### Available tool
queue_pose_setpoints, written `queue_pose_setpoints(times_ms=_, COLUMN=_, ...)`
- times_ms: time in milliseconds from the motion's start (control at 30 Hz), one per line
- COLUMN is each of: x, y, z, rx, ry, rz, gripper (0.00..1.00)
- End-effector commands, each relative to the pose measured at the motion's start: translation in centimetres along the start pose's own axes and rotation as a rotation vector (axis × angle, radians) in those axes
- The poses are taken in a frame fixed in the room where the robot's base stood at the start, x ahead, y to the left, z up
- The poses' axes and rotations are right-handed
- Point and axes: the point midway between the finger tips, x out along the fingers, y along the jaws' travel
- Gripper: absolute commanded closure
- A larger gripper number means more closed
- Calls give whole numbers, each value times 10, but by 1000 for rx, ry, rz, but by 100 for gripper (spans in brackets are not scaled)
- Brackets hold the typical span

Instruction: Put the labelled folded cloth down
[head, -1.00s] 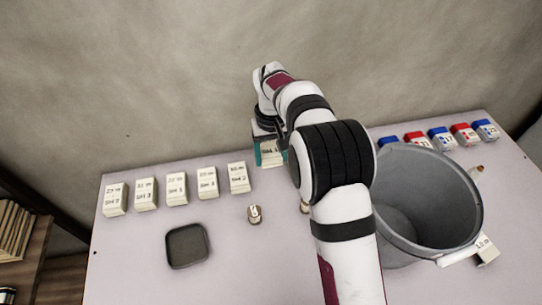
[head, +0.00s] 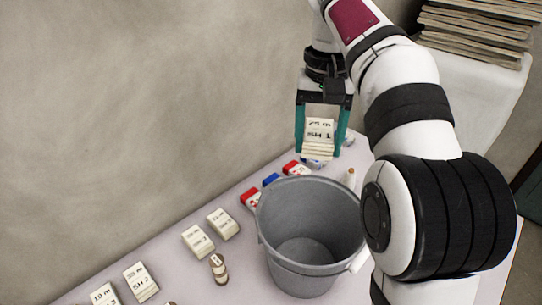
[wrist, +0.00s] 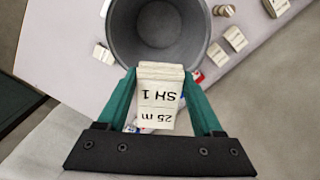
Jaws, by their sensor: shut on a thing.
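My gripper (head: 319,152) is shut on a folded cream cloth (head: 319,138) with a black label, which looks like "25 m SH 1". It holds the cloth raised, beyond the grey bucket (head: 282,222) in the head view and near the table's far right end. In the wrist view the green fingers of my gripper (wrist: 160,80) close on both sides of the cloth (wrist: 158,110), whose label shows upside down. The bucket (wrist: 118,35) lies past the cloth there. The cloth hides part of the red and blue blocks below; its gap to the surface cannot be told.
Several labelled cloths (head: 141,282) line the table at lower left, beside a small brown bottle (head: 218,267). Red and blue blocks (head: 271,180) sit behind the bucket. A white surface (head: 475,85) at upper right bears a stack of boards (head: 475,25).

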Motion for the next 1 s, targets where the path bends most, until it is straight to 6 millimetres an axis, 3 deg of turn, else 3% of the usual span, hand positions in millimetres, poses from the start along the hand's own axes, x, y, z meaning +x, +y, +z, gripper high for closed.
queue_pose_setpoints(times_ms=133, x=-4, y=23, z=18, rx=25, ry=-5, rz=6, gripper=88)
queue_pose_setpoints(times_ms=500, x=45, y=15, z=48, rx=-142, ry=1, rz=-4, gripper=88)
queue_pose_setpoints(times_ms=733, x=68, y=13, z=52, rx=-162, ry=2, rz=-8, gripper=88)
queue_pose_setpoints(times_ms=1000, x=113, y=12, z=52, rx=-160, ry=1, rz=-9, gripper=88)
